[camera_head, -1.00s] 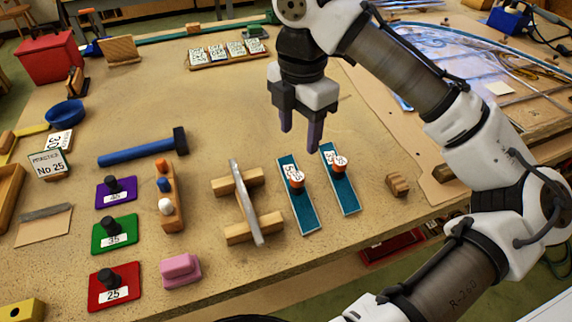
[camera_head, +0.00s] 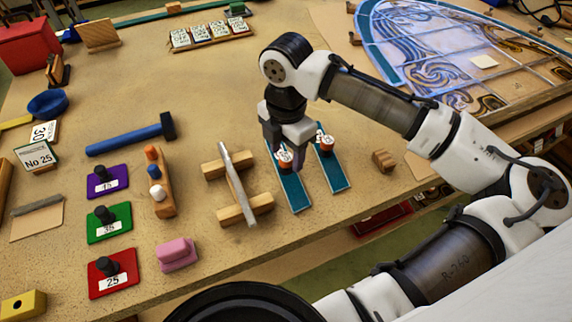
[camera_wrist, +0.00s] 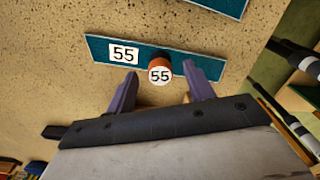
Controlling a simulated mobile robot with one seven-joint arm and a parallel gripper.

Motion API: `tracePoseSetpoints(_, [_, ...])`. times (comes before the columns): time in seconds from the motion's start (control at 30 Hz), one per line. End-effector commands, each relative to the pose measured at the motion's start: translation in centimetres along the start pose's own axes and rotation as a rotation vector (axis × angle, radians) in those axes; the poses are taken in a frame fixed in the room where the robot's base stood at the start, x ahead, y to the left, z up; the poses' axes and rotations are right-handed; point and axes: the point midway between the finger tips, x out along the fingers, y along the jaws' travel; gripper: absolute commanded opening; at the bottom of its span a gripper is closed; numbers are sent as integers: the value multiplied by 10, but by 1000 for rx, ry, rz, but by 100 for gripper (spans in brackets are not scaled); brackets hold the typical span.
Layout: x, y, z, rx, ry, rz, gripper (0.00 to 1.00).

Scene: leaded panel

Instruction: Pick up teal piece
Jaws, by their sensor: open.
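Two long teal pieces lie side by side on the tan table. The left teal piece (camera_head: 293,191) has an orange knob with a white top marked 55 and a white 55 label; it also shows in the wrist view (camera_wrist: 198,65). The right teal piece (camera_head: 337,172) lies beside it, and its edge shows at the top of the wrist view (camera_wrist: 215,5). My gripper (camera_head: 285,160) is open above the left piece. In the wrist view my fingers (camera_wrist: 160,88) are on either side of the orange knob (camera_wrist: 160,72). I cannot tell whether they touch it.
Left of the pieces, a metal bar lies across two wooden blocks (camera_head: 246,209). A small wooden block (camera_head: 384,160) lies to the right. Purple, green and red knobbed pieces (camera_head: 110,222), a pink block (camera_head: 177,254) and a blue-handled hammer (camera_head: 125,140) are further left.

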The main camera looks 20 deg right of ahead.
Motion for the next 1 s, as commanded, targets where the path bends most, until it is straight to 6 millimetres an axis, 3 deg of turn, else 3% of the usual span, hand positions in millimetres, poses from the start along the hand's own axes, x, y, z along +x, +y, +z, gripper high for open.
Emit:
tracePoseSetpoints(0.2, [20,0,0,0,0,-1,53])
tracePoseSetpoints(0.43, [21,0,0,0,0,0,52])
tracePoseSetpoints(0.8, [21,0,0,0,-1,0,3])
tracePoseSetpoints(1.0, [21,0,0,0,-1,0,1])
